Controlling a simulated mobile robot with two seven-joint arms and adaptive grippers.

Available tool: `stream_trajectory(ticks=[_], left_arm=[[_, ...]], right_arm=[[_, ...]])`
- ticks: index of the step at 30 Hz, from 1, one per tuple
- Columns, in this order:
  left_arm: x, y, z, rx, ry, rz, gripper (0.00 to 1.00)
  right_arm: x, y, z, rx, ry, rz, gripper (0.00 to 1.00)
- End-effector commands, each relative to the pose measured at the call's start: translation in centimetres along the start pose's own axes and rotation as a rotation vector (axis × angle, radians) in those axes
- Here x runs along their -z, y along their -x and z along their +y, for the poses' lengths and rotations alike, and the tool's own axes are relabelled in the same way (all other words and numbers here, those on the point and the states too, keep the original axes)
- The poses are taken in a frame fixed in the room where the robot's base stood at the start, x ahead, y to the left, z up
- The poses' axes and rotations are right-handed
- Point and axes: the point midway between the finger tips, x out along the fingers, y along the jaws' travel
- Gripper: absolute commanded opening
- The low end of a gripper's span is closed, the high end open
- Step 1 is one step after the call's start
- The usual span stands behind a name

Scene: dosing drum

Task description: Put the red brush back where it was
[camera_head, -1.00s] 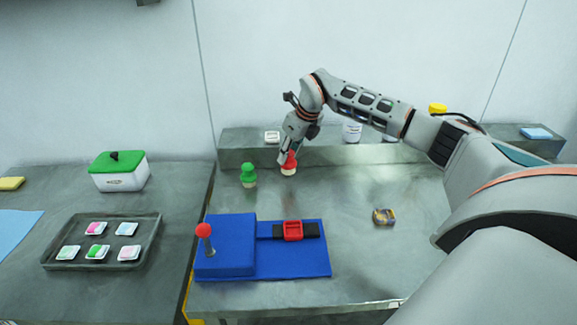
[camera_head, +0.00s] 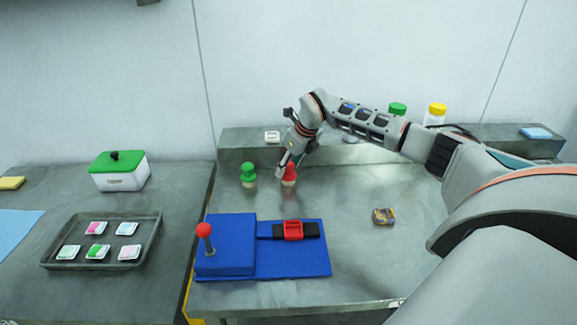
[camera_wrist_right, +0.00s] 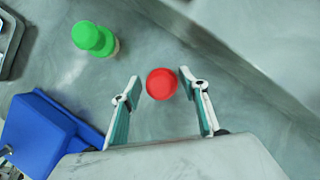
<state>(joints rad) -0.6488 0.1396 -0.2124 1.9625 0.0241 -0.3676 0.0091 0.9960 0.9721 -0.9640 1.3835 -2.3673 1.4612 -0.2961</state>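The red brush (camera_head: 289,174) stands upright on the table behind the blue board, to the right of the green brush (camera_head: 248,174). My right gripper (camera_head: 287,163) is just above the red brush. In the right wrist view the fingers (camera_wrist_right: 161,86) are spread apart, with the round red top (camera_wrist_right: 161,84) between their tips. A gap shows on the left side of it; the right finger is very close, and I cannot tell if it touches. The green brush also shows in the right wrist view (camera_wrist_right: 94,38). My left gripper is out of view.
A blue board (camera_head: 295,262) with a red-knobbed lever stands in front. A patterned small block (camera_head: 384,216) lies to the right. A raised ledge (camera_head: 240,148) runs behind the brushes. A tray (camera_head: 150,240) and a green-lidded box (camera_head: 119,180) are on the left table.

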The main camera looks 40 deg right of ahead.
Motion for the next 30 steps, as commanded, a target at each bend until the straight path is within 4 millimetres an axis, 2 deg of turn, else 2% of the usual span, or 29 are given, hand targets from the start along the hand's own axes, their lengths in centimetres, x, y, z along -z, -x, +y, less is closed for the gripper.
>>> stream_trajectory(ticks=[7,11,14,24,30], left_arm=[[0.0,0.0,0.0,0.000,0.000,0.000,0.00],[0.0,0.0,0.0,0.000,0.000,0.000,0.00],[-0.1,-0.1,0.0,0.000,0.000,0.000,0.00],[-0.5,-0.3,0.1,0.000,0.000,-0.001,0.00],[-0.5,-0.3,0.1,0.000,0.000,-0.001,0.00]], right_arm=[[-0.1,0.1,0.0,0.000,0.000,0.000,0.43],[-0.2,0.9,-0.1,0.001,0.001,-0.003,0.43],[-0.2,2.4,-0.1,0.002,0.001,-0.004,0.43],[-0.2,9.3,-0.1,0.002,0.000,-0.004,0.43],[-0.2,11.7,0.0,0.001,0.000,-0.002,0.43]])
